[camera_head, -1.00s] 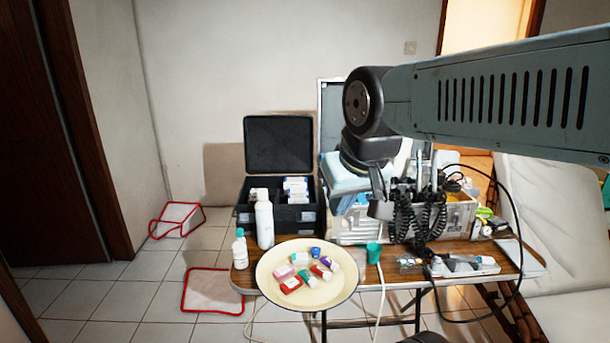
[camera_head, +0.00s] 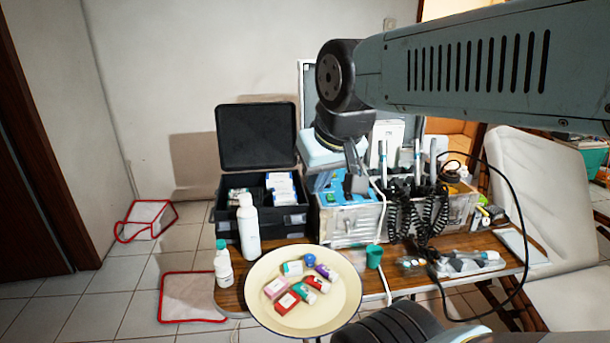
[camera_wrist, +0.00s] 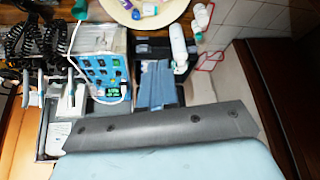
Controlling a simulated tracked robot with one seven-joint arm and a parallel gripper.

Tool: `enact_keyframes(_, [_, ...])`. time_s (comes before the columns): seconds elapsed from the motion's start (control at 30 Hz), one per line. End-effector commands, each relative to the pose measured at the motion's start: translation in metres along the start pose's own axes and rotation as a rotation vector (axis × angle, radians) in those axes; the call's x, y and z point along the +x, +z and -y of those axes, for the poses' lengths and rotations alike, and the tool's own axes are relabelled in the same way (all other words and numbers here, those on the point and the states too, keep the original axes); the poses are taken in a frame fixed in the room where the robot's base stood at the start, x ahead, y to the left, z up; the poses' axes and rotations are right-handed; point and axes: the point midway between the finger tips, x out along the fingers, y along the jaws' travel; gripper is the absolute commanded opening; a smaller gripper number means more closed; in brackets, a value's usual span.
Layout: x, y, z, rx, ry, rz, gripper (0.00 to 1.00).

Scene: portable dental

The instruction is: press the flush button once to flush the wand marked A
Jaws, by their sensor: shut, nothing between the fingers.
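The dental unit's blue control panel (camera_head: 330,194) sits on top of a metal case on the table. In the wrist view the panel (camera_wrist: 103,77) shows rows of small buttons and a lit green display. I cannot read which button is the flush button. Several wands (camera_head: 417,160) stand upright in holders right of the panel, with black coiled cords below. No mark A is legible. My gripper (camera_head: 357,188) is shut and empty, pointing down at the panel's right part. Whether it touches the panel I cannot tell.
An open black case (camera_head: 262,205) with small boxes stands left of the unit. White bottles (camera_head: 248,228), a cream plate (camera_head: 258,300) with small coloured items and a green cup (camera_head: 374,256) are in front. A black cable (camera_head: 523,235) loops at the right.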

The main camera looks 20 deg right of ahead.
Motion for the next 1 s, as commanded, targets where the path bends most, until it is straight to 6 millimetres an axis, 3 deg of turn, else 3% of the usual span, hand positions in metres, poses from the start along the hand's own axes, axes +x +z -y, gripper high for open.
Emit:
enact_keyframes(0.13, [0.003,-0.01,0.003,0.007,-0.006,-0.004,0.0])
enact_keyframes(0.27, [0.013,-0.037,0.005,0.027,-0.024,-0.02,0.0])
enact_keyframes(0.6, [0.07,-0.148,0.009,0.142,-0.094,-0.109,0.0])
enact_keyframes(0.77, [0.105,-0.198,-0.004,0.218,-0.117,-0.159,0.0])
enact_keyframes(1.0, [0.163,-0.262,-0.045,0.366,-0.133,-0.237,0.0])
